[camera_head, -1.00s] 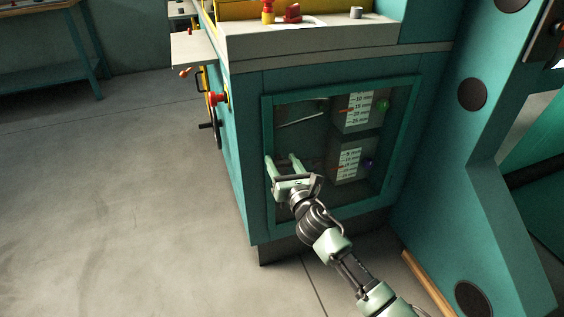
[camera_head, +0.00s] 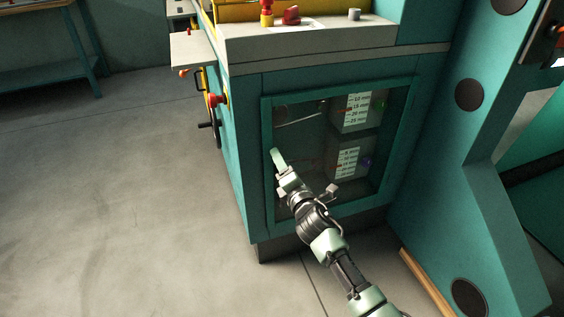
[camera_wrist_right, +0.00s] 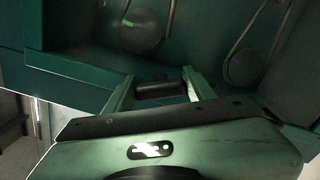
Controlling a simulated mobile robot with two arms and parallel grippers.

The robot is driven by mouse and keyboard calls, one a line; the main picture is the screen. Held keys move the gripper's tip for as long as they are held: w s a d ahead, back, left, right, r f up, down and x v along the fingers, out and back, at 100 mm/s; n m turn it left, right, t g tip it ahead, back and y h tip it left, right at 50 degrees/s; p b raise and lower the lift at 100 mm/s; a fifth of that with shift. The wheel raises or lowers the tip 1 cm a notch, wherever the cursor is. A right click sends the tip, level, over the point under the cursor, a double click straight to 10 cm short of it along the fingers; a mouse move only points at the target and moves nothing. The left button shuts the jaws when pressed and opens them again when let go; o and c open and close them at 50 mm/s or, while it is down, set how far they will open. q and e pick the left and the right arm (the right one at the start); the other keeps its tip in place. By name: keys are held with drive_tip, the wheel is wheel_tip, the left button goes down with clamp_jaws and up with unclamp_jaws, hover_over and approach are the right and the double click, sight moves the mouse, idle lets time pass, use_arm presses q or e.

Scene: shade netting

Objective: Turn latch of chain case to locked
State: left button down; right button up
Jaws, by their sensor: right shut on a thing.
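The chain case (camera_head: 246,150) is a teal cabinet with a framed, see-through door (camera_head: 345,86) that looks shut. My right gripper (camera_head: 278,158) is at the left edge of this door, with its fingers turned so that one largely covers the other in the head view. In the right wrist view my right gripper (camera_wrist_right: 160,84) is shut on a dark, short bar-like piece, the latch (camera_wrist_right: 160,91), with a finger on either side. The head view hides the latch behind the gripper. My left gripper is out of view.
Level scales (camera_head: 351,110) show behind the door. A red knob and black handwheel (camera_head: 214,124) stick out on the cabinet's left side. A teal machine frame (camera_head: 440,170) stands close on the right. The floor (camera_head: 120,220) at left is clear.

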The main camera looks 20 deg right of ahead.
drive_tip(key=m, duration=0.3)
drive_tip(key=shift+p, duration=0.3)
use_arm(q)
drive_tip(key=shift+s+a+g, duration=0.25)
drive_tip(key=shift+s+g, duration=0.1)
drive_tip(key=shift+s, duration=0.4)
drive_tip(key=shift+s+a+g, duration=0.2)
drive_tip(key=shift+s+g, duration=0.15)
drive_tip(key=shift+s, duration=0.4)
use_arm(e)
drive_tip(key=shift+f+m, duration=0.1)
drive_tip(key=shift+m, duration=1.2)
drive_tip(key=o, duration=1.4)
